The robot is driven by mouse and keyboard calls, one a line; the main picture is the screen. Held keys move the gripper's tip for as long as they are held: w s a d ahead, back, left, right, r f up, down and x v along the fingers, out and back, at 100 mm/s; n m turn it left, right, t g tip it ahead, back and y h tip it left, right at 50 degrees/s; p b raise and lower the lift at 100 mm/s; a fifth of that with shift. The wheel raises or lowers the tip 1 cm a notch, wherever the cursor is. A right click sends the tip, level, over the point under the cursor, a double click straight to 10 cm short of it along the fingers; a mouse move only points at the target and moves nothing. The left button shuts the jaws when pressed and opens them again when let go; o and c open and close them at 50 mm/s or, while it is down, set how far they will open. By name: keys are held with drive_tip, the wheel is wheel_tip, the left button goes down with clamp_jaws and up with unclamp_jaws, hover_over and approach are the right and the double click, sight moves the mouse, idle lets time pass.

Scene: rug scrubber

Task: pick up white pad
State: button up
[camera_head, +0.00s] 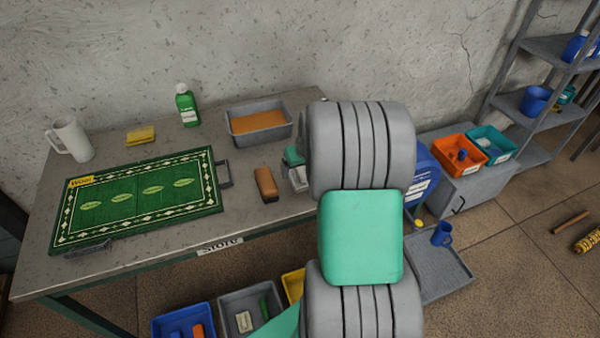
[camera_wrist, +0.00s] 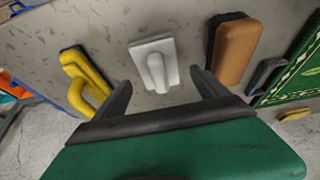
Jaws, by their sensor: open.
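The white pad (camera_wrist: 153,58) lies on the grey table, a flat rectangular block with a raised handle on top. It shows in the middle of the wrist view, and partly in the head view (camera_head: 299,182), where my arm hides the area to its right. My gripper (camera_wrist: 160,82) is open and empty. Its two dark fingers straddle the line of the pad's handle in the wrist view, one on each side. No contact with the pad is visible; the exact height gap cannot be told.
A brown brush (camera_wrist: 238,52) and a yellow-handled brush (camera_wrist: 86,80) lie on either side of the pad. The green rug (camera_head: 140,195), a tray with orange contents (camera_head: 262,142) and a green bottle (camera_head: 187,106) are also on the table (camera_head: 215,208). A wall stands behind.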

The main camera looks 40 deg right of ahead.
drive_tip(key=shift+x, duration=1.1)
drive_tip(key=c, duration=1.4)
drive_tip(key=shift+o, duration=0.2)
drive_tip(key=shift+d+r, duration=0.1)
drive_tip(key=shift+r, duration=0.05)
drive_tip(key=shift+r+b, duration=0.3)
drive_tip(key=shift+r, duration=0.05)
wheel_tip(320, 180, up, 3)
drive_tip(key=shift+s+f+b, duration=0.1)
drive_tip(key=shift+f+b, duration=0.1)
drive_tip(key=shift+b, duration=0.25)
drive_tip(key=s+a+r+b, duration=0.2)
drive_tip(key=s+a+r, duration=0.5)
drive_tip(key=s, duration=0.5)
wheel_tip(320, 180, up, 3)
drive_tip(key=shift+f+b, duration=0.25)
drive_tip(key=shift+b, duration=0.15)
drive_tip(key=shift+d, duration=0.1)
